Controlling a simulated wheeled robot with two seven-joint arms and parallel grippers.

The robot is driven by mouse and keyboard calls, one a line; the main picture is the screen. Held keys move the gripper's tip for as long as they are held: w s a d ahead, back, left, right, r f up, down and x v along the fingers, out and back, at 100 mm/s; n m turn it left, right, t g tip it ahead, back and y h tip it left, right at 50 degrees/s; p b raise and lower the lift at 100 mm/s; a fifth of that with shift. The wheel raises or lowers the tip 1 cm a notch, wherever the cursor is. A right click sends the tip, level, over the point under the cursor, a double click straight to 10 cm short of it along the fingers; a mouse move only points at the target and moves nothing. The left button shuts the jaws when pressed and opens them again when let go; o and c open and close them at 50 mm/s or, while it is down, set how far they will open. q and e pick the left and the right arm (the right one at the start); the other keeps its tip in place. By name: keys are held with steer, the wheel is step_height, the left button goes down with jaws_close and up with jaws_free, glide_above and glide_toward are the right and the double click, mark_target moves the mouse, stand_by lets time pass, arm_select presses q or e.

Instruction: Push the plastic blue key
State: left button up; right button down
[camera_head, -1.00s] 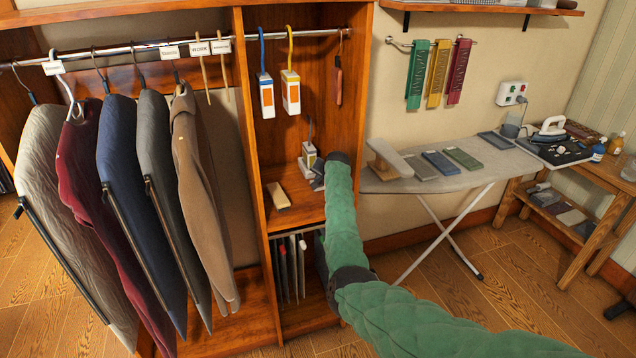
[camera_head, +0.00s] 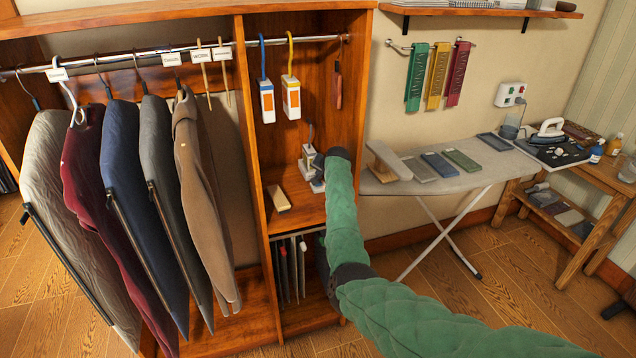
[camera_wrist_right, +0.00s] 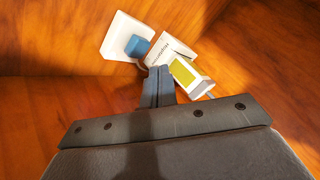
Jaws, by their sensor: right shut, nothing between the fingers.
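The blue key (camera_wrist_right: 137,46) is a small blue block on a square white plate (camera_wrist_right: 113,36) in the right wrist view. A white block with lettering (camera_wrist_right: 168,50) and a white piece with a yellow-green face (camera_wrist_right: 190,74) stand beside it. My right gripper (camera_wrist_right: 160,72) is shut and empty, its fingertips just below the key and close to the lettered block; I cannot tell whether they touch. In the head view, my right gripper (camera_head: 318,176) is at the white device (camera_head: 309,155) on the cabinet shelf, and the key is not clearly visible. My left gripper is not in view.
A beige block (camera_head: 278,198) lies left on the same shelf. White tags with blue and yellow hooks (camera_head: 266,100) hang above it. The cabinet's divider (camera_head: 253,150) stands to the left, with hanging garments beyond. An ironing board (camera_head: 450,180) is to the right.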

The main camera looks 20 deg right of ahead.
step_height(320, 180, up, 4)
steer(key=p, duration=0.2)
steer(key=shift+r+p, duration=0.2)
steer(key=shift+p, duration=0.2)
steer(key=shift+f, duration=0.1)
